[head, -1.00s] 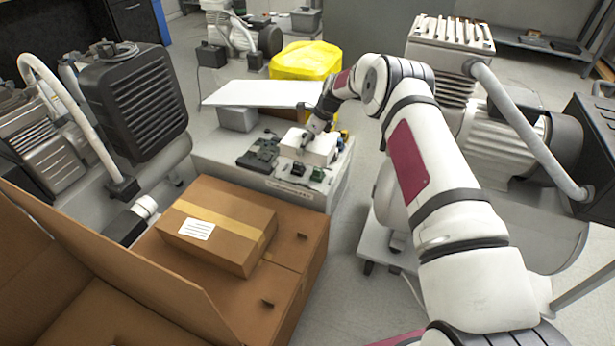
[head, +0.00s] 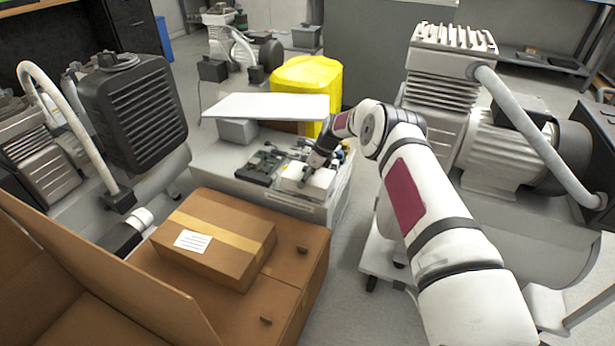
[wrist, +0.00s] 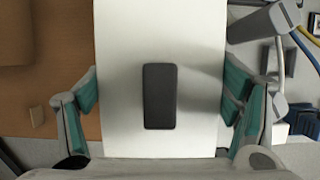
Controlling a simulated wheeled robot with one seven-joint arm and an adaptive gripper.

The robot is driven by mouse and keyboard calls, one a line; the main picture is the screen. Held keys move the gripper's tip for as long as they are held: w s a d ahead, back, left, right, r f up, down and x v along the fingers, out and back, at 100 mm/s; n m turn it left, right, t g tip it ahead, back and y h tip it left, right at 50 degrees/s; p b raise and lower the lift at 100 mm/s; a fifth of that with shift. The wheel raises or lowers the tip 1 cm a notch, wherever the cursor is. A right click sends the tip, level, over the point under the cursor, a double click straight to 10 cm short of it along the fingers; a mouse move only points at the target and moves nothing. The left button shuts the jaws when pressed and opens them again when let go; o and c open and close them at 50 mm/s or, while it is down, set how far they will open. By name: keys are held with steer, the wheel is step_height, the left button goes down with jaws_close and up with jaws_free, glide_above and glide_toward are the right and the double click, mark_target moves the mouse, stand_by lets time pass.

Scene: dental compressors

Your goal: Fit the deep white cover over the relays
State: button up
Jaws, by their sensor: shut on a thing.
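The white cover (head: 316,187), a box-like piece, is in my gripper (head: 308,178) over the front right part of the pale cabinet top (head: 213,170). In the wrist view, the cover (wrist: 120,110) runs down the middle, with a dark rectangle on its top face. My gripper's (wrist: 160,95) teal-padded fingers are on its two long sides. The relays cannot be seen now; the cover is over the spot where green parts showed earlier. I cannot tell whether the cover rests on the surface or hangs just above it.
A black device (head: 258,167) lies left of the cover. A white panel (head: 265,106) lies behind on a grey box (head: 238,131), beside a yellow-draped object (head: 308,85). A cardboard box (head: 215,240) stands in front. A large compressor (head: 480,120) stands at right.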

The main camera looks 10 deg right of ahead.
steer(key=shift+f, duration=0.25)
steer(key=o, duration=1.3)
steer(key=shift+b, duration=0.3)
steer(key=shift+r, duration=0.1)
steer(key=shift+r+p, duration=0.25)
steer(key=shift+p, duration=0.15)
steer(key=p+v, duration=0.4)
steer(key=v, duration=0.7)
steer(key=shift+r, duration=0.4)
